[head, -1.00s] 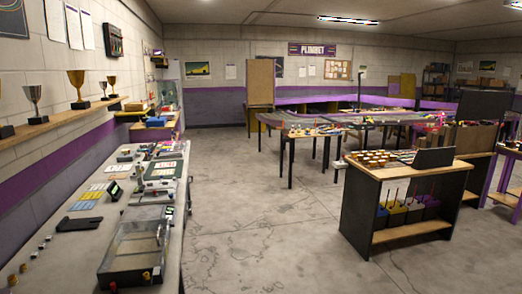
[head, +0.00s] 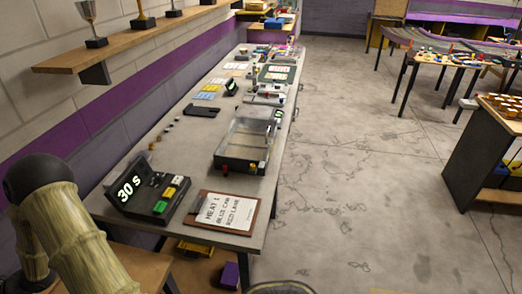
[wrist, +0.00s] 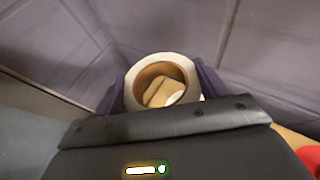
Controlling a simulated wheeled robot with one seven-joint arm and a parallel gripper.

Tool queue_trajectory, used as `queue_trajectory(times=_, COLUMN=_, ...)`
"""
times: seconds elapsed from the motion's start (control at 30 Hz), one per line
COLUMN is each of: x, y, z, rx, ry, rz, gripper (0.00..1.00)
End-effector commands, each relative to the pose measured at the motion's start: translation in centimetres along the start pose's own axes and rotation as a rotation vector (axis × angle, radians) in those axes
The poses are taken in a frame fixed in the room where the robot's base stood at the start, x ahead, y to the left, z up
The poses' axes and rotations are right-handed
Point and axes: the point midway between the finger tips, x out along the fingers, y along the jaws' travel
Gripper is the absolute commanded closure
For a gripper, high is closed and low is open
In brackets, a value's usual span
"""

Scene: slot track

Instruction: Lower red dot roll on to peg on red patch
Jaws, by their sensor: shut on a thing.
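My gripper (wrist: 161,94) shows in the wrist view, its purple fingers on both sides of a roll (wrist: 130,84). It is shut on this roll. The roll has a white outer ring and a brown core, with its open hole facing the camera. A tan, blocky shape and a bit of white show through the hole. I see no red dot on the side facing me. The peg and the red patch cannot be made out in either current view. My gripper is outside the head view.
A long grey bench (head: 185,133) runs along the left wall, holding a timer (head: 145,195), a clipboard (head: 222,212) and a clear-lidded case (head: 245,141). A trophy shelf (head: 130,46) is above. Bare floor (head: 350,180) lies to the right. A red shape (wrist: 311,158) is at the wrist view's lower right.

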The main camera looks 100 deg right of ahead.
Motion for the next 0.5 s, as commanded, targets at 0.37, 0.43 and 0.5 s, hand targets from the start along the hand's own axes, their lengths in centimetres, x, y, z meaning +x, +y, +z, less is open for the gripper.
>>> queue_trajectory(times=0.37, x=-3.2, y=7.9, z=2.2, rx=-0.086, ry=-0.001, rz=0.223, gripper=0.51)
queue_trajectory(times=0.43, x=-4.0, y=9.4, z=2.6, rx=-0.104, ry=-0.001, rz=0.264, gripper=0.51)
queue_trajectory(times=0.5, x=-4.7, y=10.9, z=3.1, rx=-0.122, ry=-0.001, rz=0.304, gripper=0.51)
